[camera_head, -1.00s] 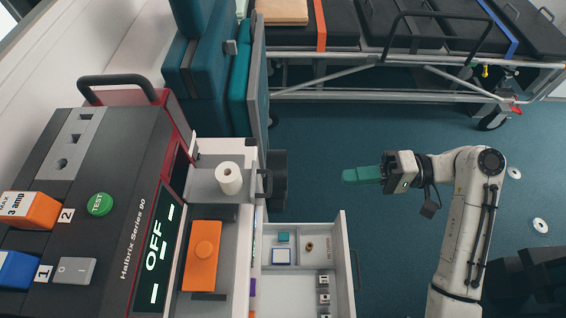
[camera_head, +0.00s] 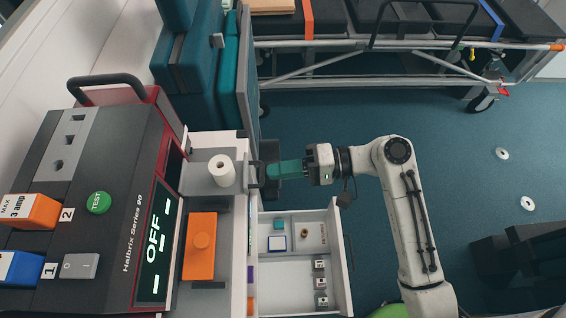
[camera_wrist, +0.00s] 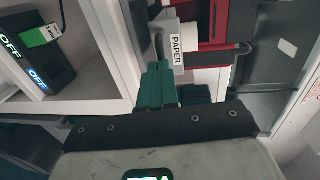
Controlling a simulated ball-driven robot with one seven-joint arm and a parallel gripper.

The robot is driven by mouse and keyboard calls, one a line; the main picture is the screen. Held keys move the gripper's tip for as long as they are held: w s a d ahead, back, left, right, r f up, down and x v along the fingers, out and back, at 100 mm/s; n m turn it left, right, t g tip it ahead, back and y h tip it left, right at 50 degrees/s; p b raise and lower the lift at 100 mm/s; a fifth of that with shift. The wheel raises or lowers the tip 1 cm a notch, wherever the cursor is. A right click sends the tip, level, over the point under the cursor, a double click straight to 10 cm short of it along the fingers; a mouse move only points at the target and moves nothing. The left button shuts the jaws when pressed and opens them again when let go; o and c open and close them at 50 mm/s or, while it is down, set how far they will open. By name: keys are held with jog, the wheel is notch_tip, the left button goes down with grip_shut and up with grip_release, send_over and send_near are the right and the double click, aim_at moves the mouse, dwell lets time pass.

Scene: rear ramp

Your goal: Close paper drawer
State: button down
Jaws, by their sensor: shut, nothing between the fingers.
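The paper drawer (camera_head: 203,185) is a grey tray beside the big control unit, and a white paper roll (camera_head: 222,171) stands in it. In the wrist view a white label reading PAPER (camera_wrist: 178,50) is just beyond my fingertips. My gripper (camera_head: 274,170) has green fingers, is shut and empty, and points left at the handle. Its tips are at or very near the handle; I cannot tell whether they touch. The fingers also show in the wrist view (camera_wrist: 158,80).
A lower white drawer (camera_head: 337,262) stands open below, holding small items. The control unit (camera_head: 110,190) with an OFF display is at the left. A stretcher (camera_head: 420,45) stands at the back. Blue floor (camera_head: 340,115) is free behind my arm.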

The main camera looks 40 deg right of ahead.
aim_at(248, 170)
jog(key=shift+a, duration=0.1)
jog(key=x, duration=0.4)
jog(key=r+p+x, duration=0.1)
jog(key=x, duration=0.4)
jog(key=r+x, duration=0.1)
jog(key=x, duration=0.3)
jog(key=shift+w+a+p, duration=0.25)
jog(key=shift+w+p, duration=0.1)
jog(key=b+v, duration=0.1)
jog(key=v, duration=1)
jog(key=shift+w+d+b, duration=0.1)
jog(key=shift+b, duration=0.25)
jog(key=shift+f, duration=0.15)
